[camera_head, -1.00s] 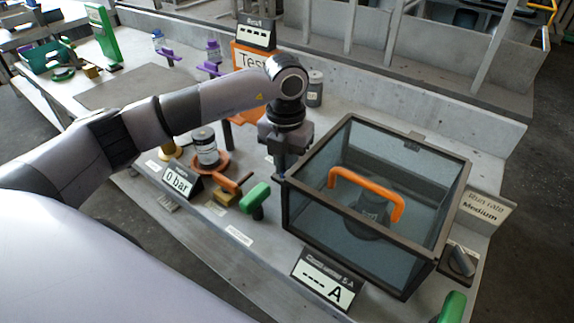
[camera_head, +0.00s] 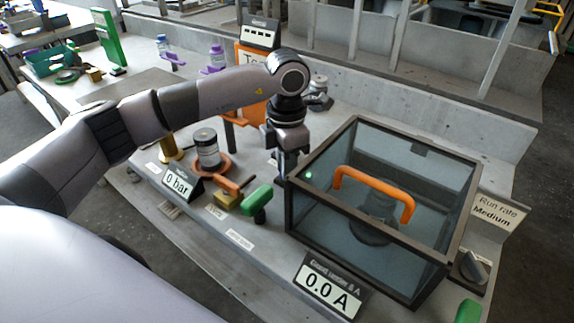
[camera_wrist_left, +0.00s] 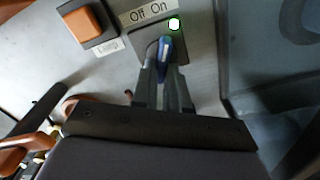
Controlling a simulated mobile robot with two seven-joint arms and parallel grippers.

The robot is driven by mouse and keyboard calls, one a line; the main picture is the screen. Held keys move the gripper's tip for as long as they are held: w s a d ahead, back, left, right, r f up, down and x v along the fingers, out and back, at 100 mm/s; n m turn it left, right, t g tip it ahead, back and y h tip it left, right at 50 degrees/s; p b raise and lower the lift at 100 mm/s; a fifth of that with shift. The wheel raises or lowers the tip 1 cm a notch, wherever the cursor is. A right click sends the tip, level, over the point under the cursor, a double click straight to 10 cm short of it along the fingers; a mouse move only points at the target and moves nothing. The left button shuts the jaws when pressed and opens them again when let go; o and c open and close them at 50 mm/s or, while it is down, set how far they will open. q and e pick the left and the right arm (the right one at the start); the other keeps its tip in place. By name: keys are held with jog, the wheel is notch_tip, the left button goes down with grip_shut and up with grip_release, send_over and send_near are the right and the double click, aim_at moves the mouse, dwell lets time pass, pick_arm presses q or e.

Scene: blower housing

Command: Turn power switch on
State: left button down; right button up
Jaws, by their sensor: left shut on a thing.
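The power switch (camera_wrist_left: 165,50) shows in the left wrist view as a blue lever on a grey plate marked Off and On. The lever stands below the On side of the label. My left gripper (camera_wrist_left: 164,72) is shut on the lever, with one finger on each side. In the head view my left gripper (camera_head: 284,176) points down just left of the box, where the lever is hidden. My right gripper is not in view.
The clear box (camera_head: 385,190) with an orange handle stands close right of my left gripper. The current display (camera_head: 326,287) reads 0.0 A. A green handle (camera_head: 257,201) and a 0 bar display (camera_head: 177,185) lie to the left. An orange button (camera_wrist_left: 86,22) is near the switch.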

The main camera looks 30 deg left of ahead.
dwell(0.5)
pick_arm(q)
jog(key=c, duration=1.1)
grip_release()
jog(key=shift+c, duration=0.2)
jog(key=shift+r, duration=3.65)
